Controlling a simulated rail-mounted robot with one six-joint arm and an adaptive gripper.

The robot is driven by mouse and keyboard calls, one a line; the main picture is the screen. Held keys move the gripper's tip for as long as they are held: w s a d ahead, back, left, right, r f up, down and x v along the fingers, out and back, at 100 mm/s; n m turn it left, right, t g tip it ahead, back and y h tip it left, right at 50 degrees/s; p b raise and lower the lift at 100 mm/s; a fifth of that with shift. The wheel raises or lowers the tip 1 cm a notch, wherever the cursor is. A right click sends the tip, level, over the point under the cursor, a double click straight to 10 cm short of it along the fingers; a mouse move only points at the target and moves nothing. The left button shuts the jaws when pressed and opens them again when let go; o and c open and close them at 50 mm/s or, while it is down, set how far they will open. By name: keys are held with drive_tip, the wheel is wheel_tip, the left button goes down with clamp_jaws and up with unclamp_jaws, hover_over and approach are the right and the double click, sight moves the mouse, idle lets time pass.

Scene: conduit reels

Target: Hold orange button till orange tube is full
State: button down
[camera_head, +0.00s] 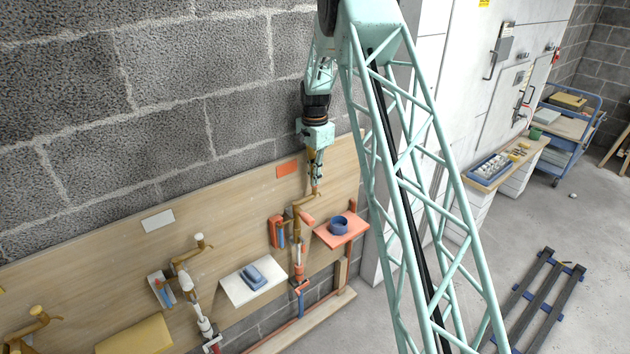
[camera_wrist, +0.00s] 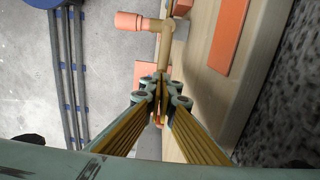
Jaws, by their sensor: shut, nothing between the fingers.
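The orange station hangs on the wooden wall board. Its brass fitting (camera_head: 298,208) carries an orange cylindrical end (camera_head: 307,218), which may be the orange button; it also shows in the wrist view (camera_wrist: 130,21). Below the fitting runs an upright tube (camera_head: 299,250), pale with orange parts lower down; its fill level is too small to read. My gripper (camera_head: 316,188) is shut and empty, pointing down just above the brass fitting. In the wrist view its fingertips (camera_wrist: 161,82) meet near the brass pipe (camera_wrist: 165,42). I cannot tell whether they touch it.
An orange shelf (camera_head: 345,233) with a blue ring-shaped thing (camera_head: 339,225) juts out right of the tube. A white shelf (camera_head: 240,290) and a white station stand left. An orange plate (camera_head: 287,170) is on the board. The floor at right holds a dark rack (camera_head: 540,300).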

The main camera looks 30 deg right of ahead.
wheel_tip(320, 180, up, 13)
idle(0.7)
drive_tip(key=shift+r, duration=0.15)
idle(0.4)
drive_tip(key=s+a+r+n+t+b, duration=0.15)
drive_tip(key=s+a+r+n, duration=0.25)
drive_tip(key=s+a+r, duration=0.65)
drive_tip(key=s+a+r+n+b, duration=0.25)
drive_tip(key=s+r, duration=0.25)
drive_tip(key=s, duration=0.4)
drive_tip(key=s+a+r+n+b, duration=0.1)
drive_tip(key=s+a+r+n, duration=0.1)
drive_tip(key=s+a+r, duration=0.45)
drive_tip(key=s+a+f+n+b, duration=0.1)
drive_tip(key=s+a+f+n, duration=0.1)
drive_tip(key=s, duration=1)
drive_tip(key=s+a+f+n+t+b, duration=0.1)
drive_tip(key=s+a+f+n+b, duration=0.1)
drive_tip(key=s, duration=0.9)
drive_tip(key=s+a+f+n+t+b, duration=0.1)
drive_tip(key=s+a+f+n+b, duration=0.1)
drive_tip(key=s, duration=1)
wheel_tip(320, 180, down, 2)
drive_tip(key=shift+s+f+n, duration=0.1)
drive_tip(key=shift+s+n, duration=0.25)
drive_tip(key=shift+n, duration=0.3)
